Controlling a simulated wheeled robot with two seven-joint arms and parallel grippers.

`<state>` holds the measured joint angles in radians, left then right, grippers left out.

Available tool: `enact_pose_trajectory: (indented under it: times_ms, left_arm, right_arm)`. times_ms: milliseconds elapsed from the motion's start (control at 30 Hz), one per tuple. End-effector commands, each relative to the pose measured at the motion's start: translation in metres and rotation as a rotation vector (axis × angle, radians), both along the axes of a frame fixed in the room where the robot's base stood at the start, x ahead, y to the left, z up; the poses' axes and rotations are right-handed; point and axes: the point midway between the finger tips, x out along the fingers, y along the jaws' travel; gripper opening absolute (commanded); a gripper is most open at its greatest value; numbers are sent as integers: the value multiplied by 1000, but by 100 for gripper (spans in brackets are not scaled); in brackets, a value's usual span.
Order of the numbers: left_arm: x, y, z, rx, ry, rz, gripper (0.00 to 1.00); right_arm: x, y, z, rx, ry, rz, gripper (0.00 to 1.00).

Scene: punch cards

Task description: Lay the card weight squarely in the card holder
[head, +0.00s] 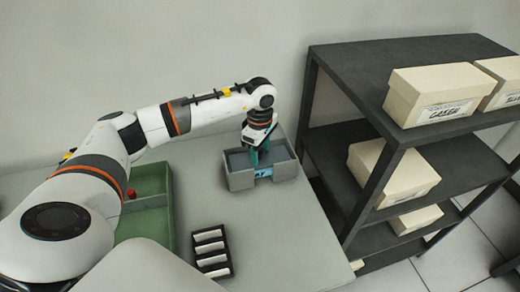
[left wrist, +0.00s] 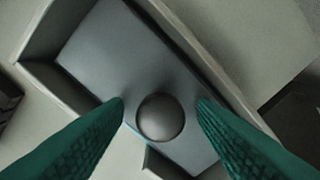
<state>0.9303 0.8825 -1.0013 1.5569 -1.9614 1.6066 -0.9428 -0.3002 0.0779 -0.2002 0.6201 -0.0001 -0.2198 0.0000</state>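The card holder (head: 240,181) is a grey open box with a notch in its front wall, on the table in the head view. Its rim (left wrist: 185,42) also shows in the left wrist view. The card weight (left wrist: 110,60) is a dark grey flat plate with a round knob (left wrist: 160,117). It lies within the holder's walls, its long edge roughly parallel to the wall; whether it is fully flat is hard to tell. My left gripper (head: 256,158) points down into the holder. Its teal fingers (left wrist: 161,105) are apart on either side of the knob, with gaps visible. My right gripper is not in view.
A green divided tray (head: 150,203) with a red ball (head: 131,193) stands left of the holder. A black rack (head: 213,251) with white cards stands in front. A dark shelf (head: 345,150) with cream boxes (head: 430,95) is at the right.

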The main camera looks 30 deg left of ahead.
Motion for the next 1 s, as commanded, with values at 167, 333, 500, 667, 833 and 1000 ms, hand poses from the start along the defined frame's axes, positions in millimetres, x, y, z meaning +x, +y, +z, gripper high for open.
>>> enact_pose_trajectory:
  times_ms: [167, 333, 500, 667, 833, 1000]
  left_arm:
    - [-1, 0, 0, 1, 2, 0, 52]
    - [1, 0, 17, 1, -3, 0, 52]
    - [1, 0, 53, 0, -6, -1, 52]
    - [1, 0, 86, -1, -5, 0, 52]
    - [0, 0, 110, -1, -3, -1, 52]
    - [0, 0, 120, 0, -1, -1, 52]
  right_arm:
    - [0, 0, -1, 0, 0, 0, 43]
    - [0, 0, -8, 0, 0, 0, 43]
    - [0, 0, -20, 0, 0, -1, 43]
    - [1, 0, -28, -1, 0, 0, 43]
    - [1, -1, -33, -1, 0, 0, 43]
    - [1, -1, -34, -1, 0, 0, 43]
